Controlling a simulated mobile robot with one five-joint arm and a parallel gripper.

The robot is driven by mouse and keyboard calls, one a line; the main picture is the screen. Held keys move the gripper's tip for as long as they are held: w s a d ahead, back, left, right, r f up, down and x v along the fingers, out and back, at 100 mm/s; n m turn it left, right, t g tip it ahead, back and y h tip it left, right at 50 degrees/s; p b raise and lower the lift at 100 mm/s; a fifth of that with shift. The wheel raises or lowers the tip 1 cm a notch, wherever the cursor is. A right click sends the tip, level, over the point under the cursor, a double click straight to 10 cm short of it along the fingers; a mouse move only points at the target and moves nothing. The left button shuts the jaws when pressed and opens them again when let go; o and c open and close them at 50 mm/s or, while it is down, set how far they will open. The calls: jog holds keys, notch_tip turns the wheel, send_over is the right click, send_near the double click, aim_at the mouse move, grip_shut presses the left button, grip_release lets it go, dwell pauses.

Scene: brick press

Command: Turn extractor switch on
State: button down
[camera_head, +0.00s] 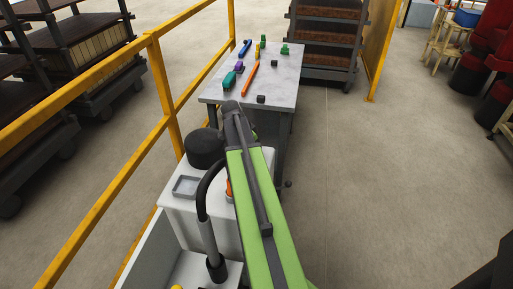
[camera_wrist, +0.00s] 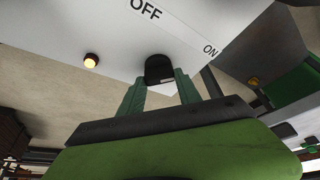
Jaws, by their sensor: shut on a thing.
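The extractor switch is a black knob (camera_wrist: 159,68) on a white panel (camera_wrist: 100,25) in the wrist view. The panel has the printed words OFF and ON, with ON to the right of the knob. A small amber light (camera_wrist: 91,60) glows left of the knob. My gripper (camera_wrist: 160,86) has its two green fingers on either side of the knob and is shut on it. In the head view a white machine (camera_head: 180,212) with a black round cap stands under my green arm. My arm hides the switch and my gripper there.
A grey table (camera_head: 275,82) with several coloured tools stands beyond the machine. A yellow railing (camera_head: 165,105) runs along the left, with loaded racks behind it. Another rack (camera_head: 325,45) stands at the back. Red machinery (camera_head: 490,60) is at far right. The floor right of the table is clear.

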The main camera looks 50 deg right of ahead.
jog(key=shift+w+a, duration=0.1)
jog(key=shift+w, duration=0.1)
jog(key=c, duration=0.9)
grip_release()
jog(key=shift+c, duration=0.2)
jog(key=shift+o, duration=0.5)
jog(key=shift+r+p, duration=0.4)
jog(key=p+v, duration=1.5)
jog(key=v, duration=0.1)
jog(key=shift+a+r, duration=0.25)
jog(key=shift+r, duration=0.1)
